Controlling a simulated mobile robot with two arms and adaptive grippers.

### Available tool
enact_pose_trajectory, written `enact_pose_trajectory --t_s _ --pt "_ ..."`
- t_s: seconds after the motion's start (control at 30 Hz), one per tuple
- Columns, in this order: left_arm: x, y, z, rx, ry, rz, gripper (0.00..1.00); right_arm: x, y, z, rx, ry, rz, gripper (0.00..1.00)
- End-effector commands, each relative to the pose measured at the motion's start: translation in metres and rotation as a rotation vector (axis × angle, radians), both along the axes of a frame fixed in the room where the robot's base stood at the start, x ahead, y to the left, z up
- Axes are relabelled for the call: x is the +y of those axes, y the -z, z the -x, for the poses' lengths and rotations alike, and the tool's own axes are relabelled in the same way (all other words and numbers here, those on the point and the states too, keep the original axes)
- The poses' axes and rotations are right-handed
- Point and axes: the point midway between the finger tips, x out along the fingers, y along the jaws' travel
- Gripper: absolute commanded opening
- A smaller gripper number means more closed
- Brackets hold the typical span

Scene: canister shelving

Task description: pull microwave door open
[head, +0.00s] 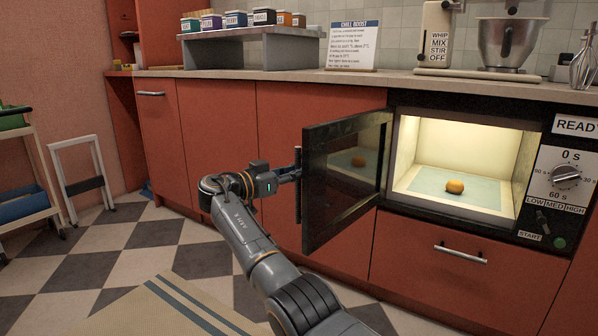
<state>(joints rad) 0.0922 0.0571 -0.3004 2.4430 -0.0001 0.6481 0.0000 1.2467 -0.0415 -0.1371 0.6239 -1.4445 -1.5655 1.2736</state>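The microwave (398,112) is built into the red cabinet at the right. Its dark glass door (345,195) stands wide open, swung out to the left of the lit cavity. An orange round item (455,186) rests on a pale mat inside. My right arm comes up from the bottom, right of centre. Its gripper (290,175) is at the door's free edge and appears closed around the upright door handle (298,156); the fingertips are small and partly hidden. My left gripper is not in view.
A control panel with a dial (566,176) is right of the cavity. A drawer handle (460,253) sticks out below it. The counter (300,78) above holds jars on a riser, a sign and a mixer.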

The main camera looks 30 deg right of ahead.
Motion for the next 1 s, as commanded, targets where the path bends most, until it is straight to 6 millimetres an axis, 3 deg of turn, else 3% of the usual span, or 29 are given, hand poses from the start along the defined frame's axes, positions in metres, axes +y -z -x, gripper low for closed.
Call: enact_pose_trajectory --t_s 0.43,0.8,1.0 --pt "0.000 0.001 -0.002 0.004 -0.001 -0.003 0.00 0.009 -0.001 0.001 -0.001 -0.001 0.002 0.24" --pt "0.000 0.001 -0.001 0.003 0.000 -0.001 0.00 0.083 -0.001 0.009 0.001 -0.006 0.002 0.24" --pt "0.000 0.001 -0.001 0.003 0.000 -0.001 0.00 0.113 0.000 0.013 0.002 -0.006 0.001 0.24"
